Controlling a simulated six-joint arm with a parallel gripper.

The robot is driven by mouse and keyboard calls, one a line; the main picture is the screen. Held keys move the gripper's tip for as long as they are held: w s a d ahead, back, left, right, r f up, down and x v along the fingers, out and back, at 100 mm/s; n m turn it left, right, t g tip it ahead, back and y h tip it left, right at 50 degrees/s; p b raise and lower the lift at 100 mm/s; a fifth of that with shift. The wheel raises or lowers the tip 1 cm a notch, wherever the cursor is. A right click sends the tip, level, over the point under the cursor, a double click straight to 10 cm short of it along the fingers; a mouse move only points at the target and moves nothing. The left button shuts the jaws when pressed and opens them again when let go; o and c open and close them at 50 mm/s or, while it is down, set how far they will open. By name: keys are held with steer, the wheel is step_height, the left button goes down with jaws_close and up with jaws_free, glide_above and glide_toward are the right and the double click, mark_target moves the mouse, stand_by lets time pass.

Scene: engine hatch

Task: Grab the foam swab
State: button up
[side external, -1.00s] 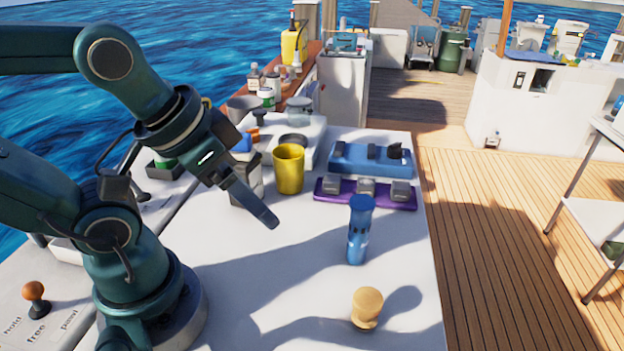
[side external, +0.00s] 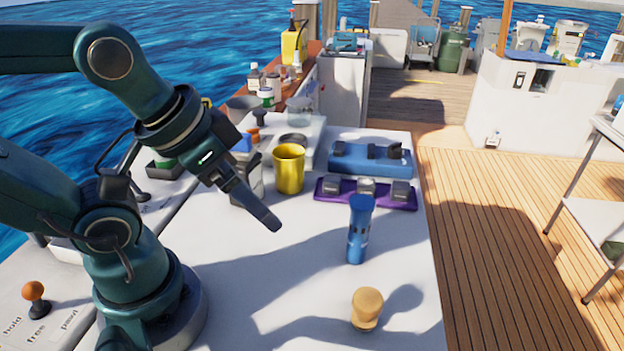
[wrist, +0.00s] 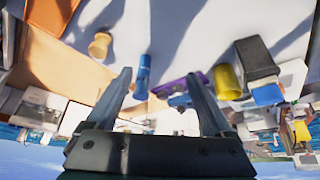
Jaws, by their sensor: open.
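A tan, rounded piece with a narrow waist (side external: 367,306) stands upright at the near right of the white worktop; it may be the foam swab, but I cannot tell for certain. It also shows at the upper left of the wrist view (wrist: 100,45). A blue cylinder with a wider top (side external: 358,230) stands behind it, and in the wrist view it appears near the left fingertip (wrist: 142,72). My gripper (side external: 270,220) hangs above the worktop, left of both. In the wrist view my gripper (wrist: 159,76) has its fingers wide apart with nothing held.
A yellow cup (side external: 289,170) and a dark container (side external: 247,185) stand behind my gripper. A purple tray with several grey blocks (side external: 330,198) and a blue tray (side external: 345,160) lie at the back right. The worktop's front middle (side external: 260,290) is clear.

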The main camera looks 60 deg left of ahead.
steer(key=w+a+r+t+y, duration=0.3)
steer(key=w+a+r+t, duration=0.3)
steer(key=w+r, duration=0.6)
steer(key=w+d+r+m+t+h, duration=0.1)
steer(key=w+d+r+m+t, duration=0.15)
steer(key=w, duration=0.35)
steer(key=m+g+h, duration=1.1)
steer(key=m+h, duration=0.2)
steer(key=h, duration=0.3)
glide_above(379, 313)
steer(key=a, duration=0.4)
step_height(379, 313, down, 9)
steer(key=shift+g, duration=0.25)
steer(key=f, duration=1.7)
steer(key=shift+s+f, duration=0.3)
steer(key=shift+f, duration=0.1)
steer(key=shift+x, duration=2.6)
